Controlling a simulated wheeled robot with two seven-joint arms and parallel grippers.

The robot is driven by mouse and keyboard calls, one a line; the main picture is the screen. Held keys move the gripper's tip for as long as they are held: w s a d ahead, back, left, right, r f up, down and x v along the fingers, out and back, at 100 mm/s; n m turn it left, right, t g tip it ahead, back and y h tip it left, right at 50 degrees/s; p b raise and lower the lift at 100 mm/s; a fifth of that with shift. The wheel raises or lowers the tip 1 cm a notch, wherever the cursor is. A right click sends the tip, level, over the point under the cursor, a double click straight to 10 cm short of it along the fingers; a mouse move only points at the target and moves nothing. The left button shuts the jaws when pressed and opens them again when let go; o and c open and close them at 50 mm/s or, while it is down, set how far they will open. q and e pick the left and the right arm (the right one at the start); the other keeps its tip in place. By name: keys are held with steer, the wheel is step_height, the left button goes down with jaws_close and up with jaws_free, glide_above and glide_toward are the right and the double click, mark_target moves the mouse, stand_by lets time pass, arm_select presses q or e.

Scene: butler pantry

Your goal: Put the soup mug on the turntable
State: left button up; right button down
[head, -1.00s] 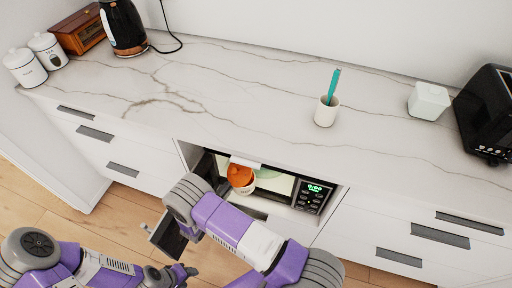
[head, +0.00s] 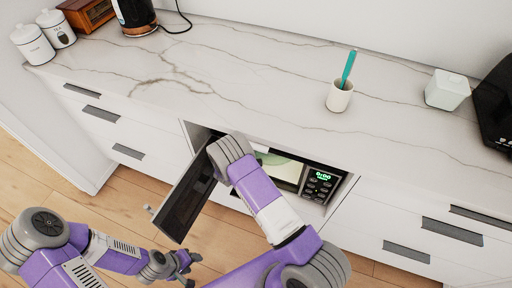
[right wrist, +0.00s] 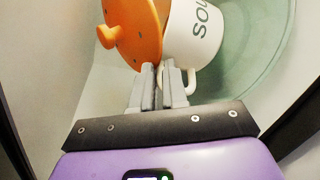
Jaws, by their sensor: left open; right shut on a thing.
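The white soup mug (right wrist: 194,38) with dark lettering shows in the right wrist view. Its orange knobbed lid (right wrist: 136,35) is at its mouth. In the head view, my right wrist hides the mug and right gripper at the microwave opening, where a bit of the turntable (head: 270,159) shows. My left gripper (head: 184,266) is open and empty, low in front of the cabinets.
The microwave (head: 320,184) is built in below the counter, with its door (head: 186,200) swung open at left beside my right wrist. A white cup (head: 339,97) with a teal utensil, a white box (head: 447,90) and a kettle (head: 135,14) stand on the marble counter.

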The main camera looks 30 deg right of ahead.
steer(key=f, duration=0.1)
steer(key=f+b, duration=0.1)
steer(key=d+f+b, duration=0.1)
steer(key=shift+w+f, duration=0.1)
steer(key=shift+w, duration=0.2)
steer(key=shift+f, duration=0.2)
steer(key=c, duration=1.1)
jaws_free()
steer(key=shift+c, duration=0.2)
